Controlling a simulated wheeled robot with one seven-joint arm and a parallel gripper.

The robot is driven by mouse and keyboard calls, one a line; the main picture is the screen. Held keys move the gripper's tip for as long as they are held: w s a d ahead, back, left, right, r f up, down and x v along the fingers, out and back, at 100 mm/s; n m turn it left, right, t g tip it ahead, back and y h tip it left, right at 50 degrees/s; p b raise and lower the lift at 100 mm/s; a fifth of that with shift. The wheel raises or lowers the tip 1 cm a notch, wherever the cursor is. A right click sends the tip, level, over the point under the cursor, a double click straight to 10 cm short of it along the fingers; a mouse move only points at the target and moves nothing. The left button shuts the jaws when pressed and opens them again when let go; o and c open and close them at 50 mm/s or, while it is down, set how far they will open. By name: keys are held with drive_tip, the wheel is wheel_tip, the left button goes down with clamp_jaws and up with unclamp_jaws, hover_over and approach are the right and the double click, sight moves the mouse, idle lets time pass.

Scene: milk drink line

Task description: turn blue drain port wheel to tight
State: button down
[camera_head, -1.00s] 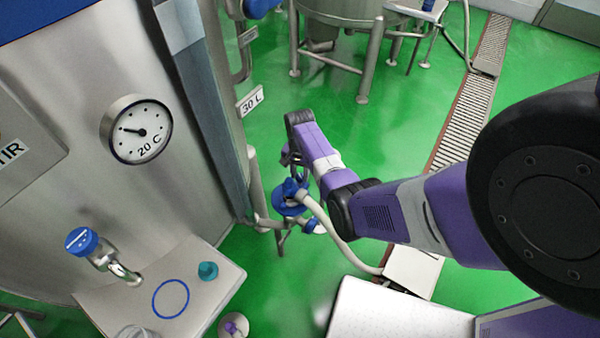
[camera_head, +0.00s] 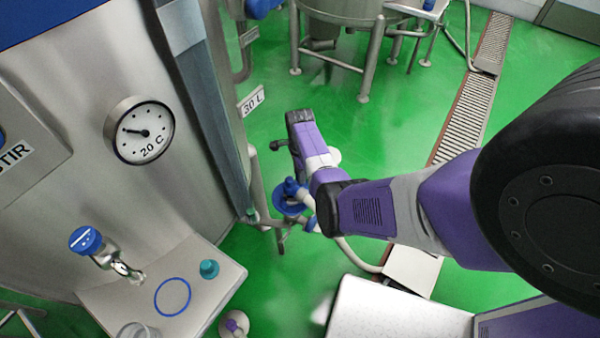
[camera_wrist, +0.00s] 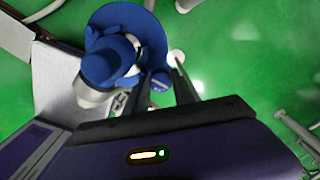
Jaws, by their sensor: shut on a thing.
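The blue drain port wheel (camera_head: 288,208) is low on the pipework beside the tank, partly hidden by a pale hose and fitting. In the wrist view, a large round blue part (camera_wrist: 122,40) with a blue cap and a pale hose end fills the upper middle. My gripper (camera_wrist: 165,84) reaches its lower right edge, with dark fingers around a small blue piece there. It is shut on the wheel, though the exact contact is partly hidden. In the head view my wrist hides most of the fingers.
A pale hose (camera_head: 356,258) curves from the fitting past my arm. The tank carries a 20 C dial (camera_head: 140,131) and a tap (camera_head: 88,242) above a shelf (camera_head: 225,284). A floor grate (camera_head: 470,115) lies to the right. Green floor is open behind my wrist.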

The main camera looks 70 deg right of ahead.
drive_tip(key=shift+d+m, duration=0.1)
drive_tip(key=shift+m, duration=0.8)
drive_tip(key=c, duration=1.3)
unclamp_jaws()
drive_tip(key=shift+c, duration=0.2)
drive_tip(key=shift+r, duration=0.15)
drive_tip(key=shift+r+p, duration=0.3)
drive_tip(key=shift+r, duration=3.5)
